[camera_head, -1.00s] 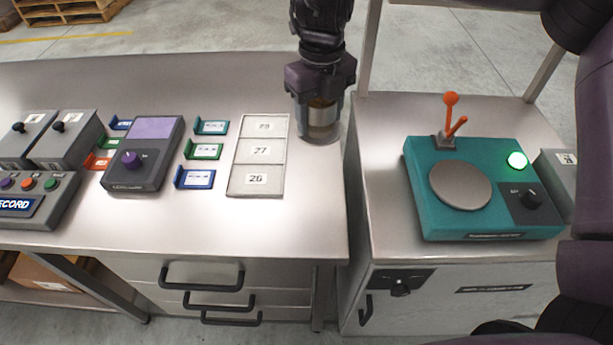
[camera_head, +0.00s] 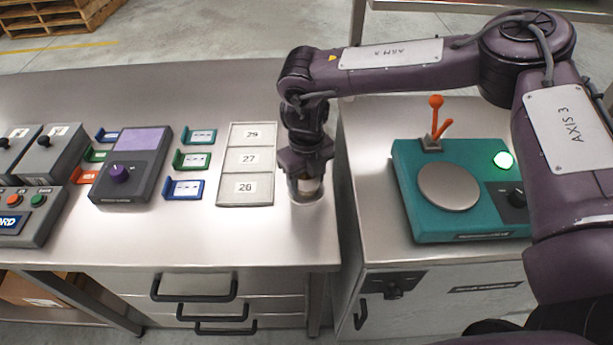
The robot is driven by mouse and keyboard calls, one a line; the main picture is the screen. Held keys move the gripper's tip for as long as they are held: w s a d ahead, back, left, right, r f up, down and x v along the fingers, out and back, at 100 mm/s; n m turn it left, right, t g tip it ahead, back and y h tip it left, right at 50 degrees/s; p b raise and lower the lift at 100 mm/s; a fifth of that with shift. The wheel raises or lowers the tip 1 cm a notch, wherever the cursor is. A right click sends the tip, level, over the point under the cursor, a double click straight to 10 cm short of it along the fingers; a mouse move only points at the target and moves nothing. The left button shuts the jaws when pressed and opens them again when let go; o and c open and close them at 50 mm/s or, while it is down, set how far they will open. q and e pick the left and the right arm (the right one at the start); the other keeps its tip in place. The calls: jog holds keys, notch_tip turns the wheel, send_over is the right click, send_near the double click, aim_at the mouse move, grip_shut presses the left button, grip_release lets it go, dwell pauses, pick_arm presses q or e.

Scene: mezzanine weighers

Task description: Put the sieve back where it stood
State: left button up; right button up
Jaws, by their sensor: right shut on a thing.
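My right gripper (camera_head: 305,174) points down near the right edge of the left bench (camera_head: 250,228). It is shut on a small round, partly see-through thing with a tan band (camera_head: 308,187), which I take to be the sieve. The fingers and palm hide its top. It is upright, with its base at or just above the bench top; I cannot tell whether it touches. It is just right of the tray with cells marked 29, 27 and 28 (camera_head: 247,203). My left gripper is not in view.
A purple-grey weigher (camera_head: 128,190) and several coloured card holders (camera_head: 186,189) stand left of the tray. A teal device (camera_head: 410,190) with a round plate, orange levers and lit green lamp stands on the right cabinet. A gap separates the benches. The bench front is clear.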

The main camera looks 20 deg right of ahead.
jog(key=o, duration=1.3)
jog(key=shift+f, duration=0.15)
jog(key=shift+r, duration=0.6)
notch_tip(320, 180, up, 11)
jog(key=shift+r+b, duration=0.1)
jog(key=shift+b, duration=0.6)
